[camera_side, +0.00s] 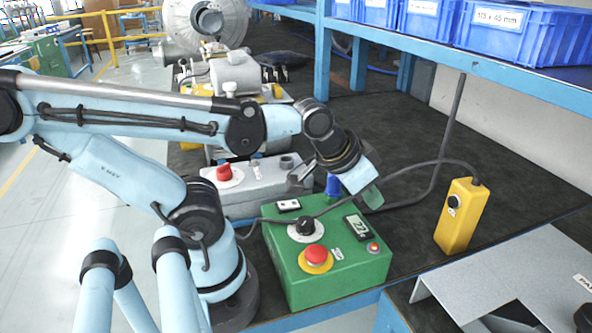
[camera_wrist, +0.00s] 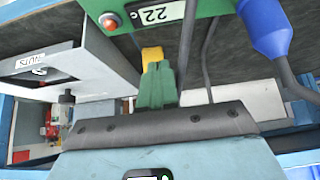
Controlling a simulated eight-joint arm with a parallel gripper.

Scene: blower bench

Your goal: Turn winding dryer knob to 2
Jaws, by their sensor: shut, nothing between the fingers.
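The green control box (camera_side: 335,285) stands at the bench's front edge. On its top is a black knob (camera_side: 305,226) on a round white dial; its pointer and numbers are too small to read. No label shows which knob is the winding dryer's. Other knobs are a red one (camera_side: 224,172) on a grey box and a small dark one (camera_side: 453,201) on a yellow box. My gripper (camera_side: 373,197) is above the green box's back right side, apart from the black knob. Its green fingers (camera_wrist: 157,86) are shut and empty in the wrist view, which does not show the black knob.
The green box carries a red mushroom button (camera_side: 316,255), a display (camera_side: 358,227) reading about 22 and a small red lamp (camera_side: 373,248). The yellow box (camera_side: 461,217) and a grey metal housing (camera_side: 525,275) are right.

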